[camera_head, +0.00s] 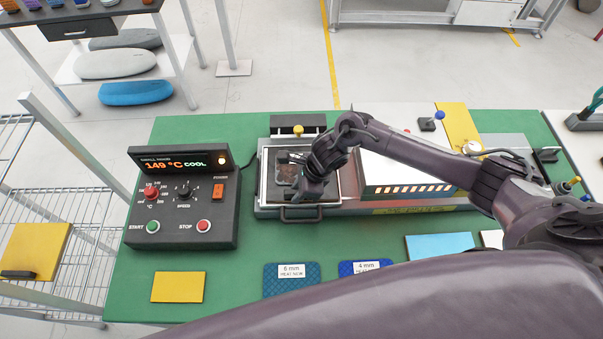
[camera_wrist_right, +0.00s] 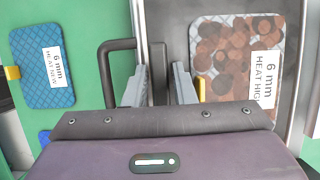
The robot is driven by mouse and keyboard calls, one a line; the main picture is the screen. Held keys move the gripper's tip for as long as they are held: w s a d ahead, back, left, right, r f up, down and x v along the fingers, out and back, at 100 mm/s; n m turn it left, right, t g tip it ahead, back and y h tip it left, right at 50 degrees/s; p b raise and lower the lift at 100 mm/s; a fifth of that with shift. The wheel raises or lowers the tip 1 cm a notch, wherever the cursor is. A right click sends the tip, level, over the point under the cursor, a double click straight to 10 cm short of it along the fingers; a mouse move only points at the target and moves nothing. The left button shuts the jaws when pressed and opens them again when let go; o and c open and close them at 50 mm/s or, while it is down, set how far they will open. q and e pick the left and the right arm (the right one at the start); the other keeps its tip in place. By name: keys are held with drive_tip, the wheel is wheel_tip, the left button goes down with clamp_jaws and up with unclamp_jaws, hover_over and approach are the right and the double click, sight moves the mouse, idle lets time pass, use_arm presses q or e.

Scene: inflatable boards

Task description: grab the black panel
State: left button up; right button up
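No plain black panel stands out. The darkest panel is a brown-blotched one (camera_head: 287,172) in the metal tray (camera_head: 263,185), partly hidden by my right gripper (camera_head: 310,188) in the head view. In the wrist view this panel (camera_wrist_right: 228,45) lies flat, with a label reading 6 mm HEAT HIGH. My right gripper (camera_wrist_right: 158,72) is at the tray's front edge, fingers apart, with a dark strip showing between them. The panel is to the right of the fingers, and a black U-shaped handle (camera_wrist_right: 104,75) is to their left. I cannot tell any contact. My left gripper is out of view.
A black control box (camera_head: 185,198) reading 149 °C COOL stands left of the tray. Blue panels marked 6 mm (camera_head: 291,284) and 4 mm (camera_head: 352,271) and a yellow panel (camera_head: 178,287) lie along the front. Green bench top (camera_head: 235,275) is bare between them.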

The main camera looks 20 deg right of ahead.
clamp_jaws()
drive_tip(key=shift+r, duration=0.1)
drive_tip(key=shift+w+r, duration=0.1)
